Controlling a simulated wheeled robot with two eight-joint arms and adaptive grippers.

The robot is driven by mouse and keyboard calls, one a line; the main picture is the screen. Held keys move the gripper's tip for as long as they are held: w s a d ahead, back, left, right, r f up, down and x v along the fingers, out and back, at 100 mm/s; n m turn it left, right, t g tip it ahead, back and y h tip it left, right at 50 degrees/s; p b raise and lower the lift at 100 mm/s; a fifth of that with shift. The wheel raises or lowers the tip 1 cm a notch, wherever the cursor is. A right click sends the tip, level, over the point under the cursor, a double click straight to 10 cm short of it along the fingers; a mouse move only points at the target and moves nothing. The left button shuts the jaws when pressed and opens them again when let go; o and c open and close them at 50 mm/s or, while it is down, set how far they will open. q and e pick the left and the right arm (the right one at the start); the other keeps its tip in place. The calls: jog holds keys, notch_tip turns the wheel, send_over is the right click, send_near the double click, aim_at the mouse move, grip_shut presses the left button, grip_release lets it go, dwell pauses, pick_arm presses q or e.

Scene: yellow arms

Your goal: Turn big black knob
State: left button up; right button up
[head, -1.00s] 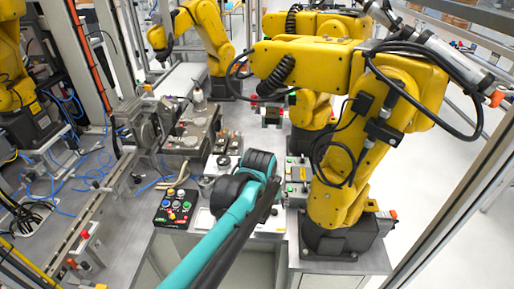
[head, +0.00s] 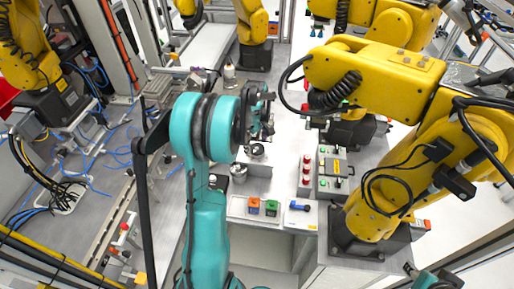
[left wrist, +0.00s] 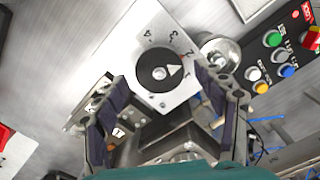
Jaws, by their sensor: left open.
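The big black knob (left wrist: 158,84) is a round dial with a white pointer, on a white plate (left wrist: 118,52) with markings around it. In the left wrist view it lies ahead of my left gripper (left wrist: 160,92), roughly between the two dark finger pads. The gripper is open, with space between each finger and the knob; I cannot tell the remaining height. In the head view my left gripper (head: 262,115) is small and partly hidden behind my teal arm, and I cannot make out the knob there. My right gripper is not in view.
A silver cylinder (left wrist: 224,54) stands beside the plate, and a black button panel (left wrist: 276,56) is at the upper right. In the head view, a large yellow robot arm (head: 380,75) stands close on the right.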

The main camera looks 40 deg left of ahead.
pick_arm(q)
jog(key=shift+d+f, duration=0.1)
jog(key=shift+f, duration=0.8)
jog(key=c, duration=1.2)
jog(key=shift+o, duration=0.2)
jog(key=shift+m, duration=0.3)
jog(key=m+b, duration=0.1)
jog(key=m, duration=0.2)
jog(key=shift+m, duration=0.3)
jog(key=shift+m+b, duration=0.35)
jog(key=shift+m, duration=1.95)
